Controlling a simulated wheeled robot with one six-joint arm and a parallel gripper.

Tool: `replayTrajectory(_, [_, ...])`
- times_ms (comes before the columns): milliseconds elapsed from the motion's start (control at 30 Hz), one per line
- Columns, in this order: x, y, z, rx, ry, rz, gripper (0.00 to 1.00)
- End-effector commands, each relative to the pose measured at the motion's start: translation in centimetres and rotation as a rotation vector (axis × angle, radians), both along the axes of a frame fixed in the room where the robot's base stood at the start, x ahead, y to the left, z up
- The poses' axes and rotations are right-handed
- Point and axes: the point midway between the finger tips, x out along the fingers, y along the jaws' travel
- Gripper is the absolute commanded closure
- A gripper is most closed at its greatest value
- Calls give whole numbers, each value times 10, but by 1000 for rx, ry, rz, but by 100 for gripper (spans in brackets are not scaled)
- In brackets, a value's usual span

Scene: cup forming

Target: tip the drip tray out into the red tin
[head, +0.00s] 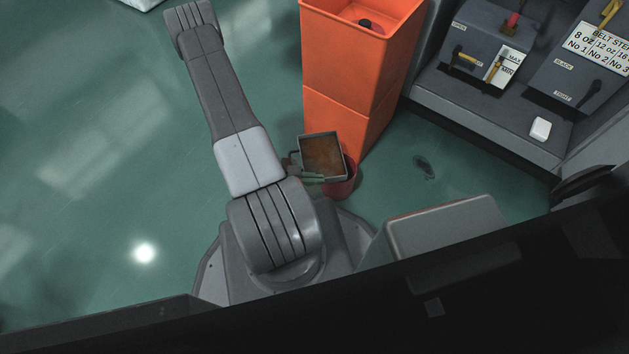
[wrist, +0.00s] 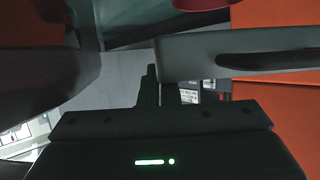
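The drip tray (head: 322,156) is a shallow grey square tray with a brown interior. It is in the middle of the head view, above the red tin (head: 344,183), and hides most of it. My gripper (head: 309,177) is at the tray's near-left side, partly hidden by my arm. In the wrist view, its dark fingers (wrist: 159,92) are close together at the end of the grey tray (wrist: 240,45) and appear shut on it. A bit of the red tin (wrist: 200,3) shows at the top edge there. The tray's exact tilt is hard to tell.
A tall orange bin (head: 352,75) stands just behind the tray and tin. A grey bench (head: 490,115) with control boxes and a small white block (head: 540,129) is at right. A dark stain (head: 424,167) marks the floor.

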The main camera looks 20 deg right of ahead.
Motion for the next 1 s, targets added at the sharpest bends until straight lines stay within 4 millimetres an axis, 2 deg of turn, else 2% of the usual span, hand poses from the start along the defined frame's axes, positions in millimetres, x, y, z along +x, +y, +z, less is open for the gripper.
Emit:
replayTrajectory(467, [-1,-10,15,266,-22,-2,100])
replayTrajectory(1000, [-2,-35,24,749,-65,-3,100])
